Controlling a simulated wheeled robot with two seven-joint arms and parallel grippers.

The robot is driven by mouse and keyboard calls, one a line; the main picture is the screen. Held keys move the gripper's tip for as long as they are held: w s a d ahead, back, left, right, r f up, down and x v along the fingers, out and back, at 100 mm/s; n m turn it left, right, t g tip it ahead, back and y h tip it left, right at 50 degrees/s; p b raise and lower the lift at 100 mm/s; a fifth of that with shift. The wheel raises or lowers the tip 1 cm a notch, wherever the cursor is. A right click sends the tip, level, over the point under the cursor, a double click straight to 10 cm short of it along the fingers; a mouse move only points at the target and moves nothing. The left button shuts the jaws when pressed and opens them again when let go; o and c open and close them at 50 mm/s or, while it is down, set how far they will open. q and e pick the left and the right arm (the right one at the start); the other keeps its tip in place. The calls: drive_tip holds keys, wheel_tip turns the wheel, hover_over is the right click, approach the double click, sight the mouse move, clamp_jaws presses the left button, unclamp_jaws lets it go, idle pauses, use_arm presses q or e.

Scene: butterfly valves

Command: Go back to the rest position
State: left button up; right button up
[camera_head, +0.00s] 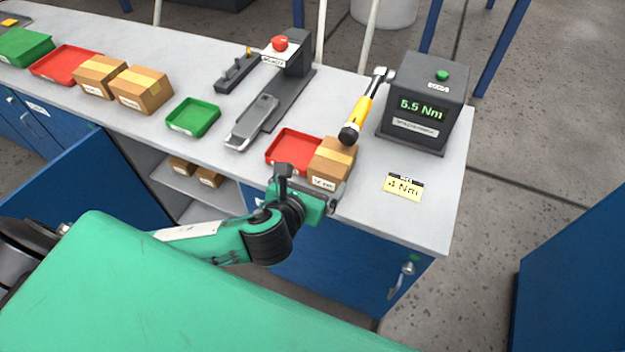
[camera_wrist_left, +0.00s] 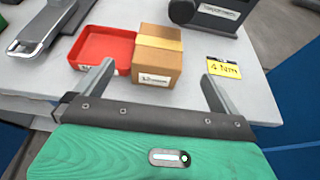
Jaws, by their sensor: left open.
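My left gripper (camera_head: 334,192) is at the front edge of the workbench, in front of a cardboard box (camera_head: 334,158). In the left wrist view the gripper's two fingers (camera_wrist_left: 158,72) stand wide apart with nothing between them. The box (camera_wrist_left: 158,52) shows beyond and between the fingertips, with a visible gap on each side. My left arm reaches in from the left, low in front of the bench. My right gripper is not in view.
A red tray (camera_head: 291,149) sits left of the box. A torque wrench (camera_head: 362,108) stands near the tester (camera_head: 424,105) reading 5.5 Nm. A yellow 4 Nm card (camera_head: 403,187) lies on the bench (camera_head: 430,225). An open blue cabinet door (camera_head: 85,180) is at left.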

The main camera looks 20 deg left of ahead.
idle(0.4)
use_arm(q)
drive_tip(key=s+a+f+n+g, duration=0.3)
drive_tip(key=s+f+n+g, duration=0.45)
drive_tip(key=n, duration=0.95)
drive_tip(key=s+a+f+n+g, duration=0.25)
drive_tip(key=s+f+n, duration=0.25)
drive_tip(key=s+n, duration=0.85)
wheel_tip(320, 180, down, 32)
drive_tip(key=w+n+g, duration=0.1)
drive_tip(key=w+n, duration=0.1)
drive_tip(key=n, duration=0.2)
drive_tip(key=s+a+f, duration=0.2)
drive_tip(key=s+f, duration=0.7)
drive_tip(key=s+a+f+g, duration=0.1)
drive_tip(key=s+a+f, duration=0.1)
drive_tip(key=s+f, duration=0.7)
drive_tip(key=shift+s+f+g, duration=0.25)
drive_tip(key=shift+s+g, duration=0.05)
drive_tip(key=shift+s, duration=0.25)
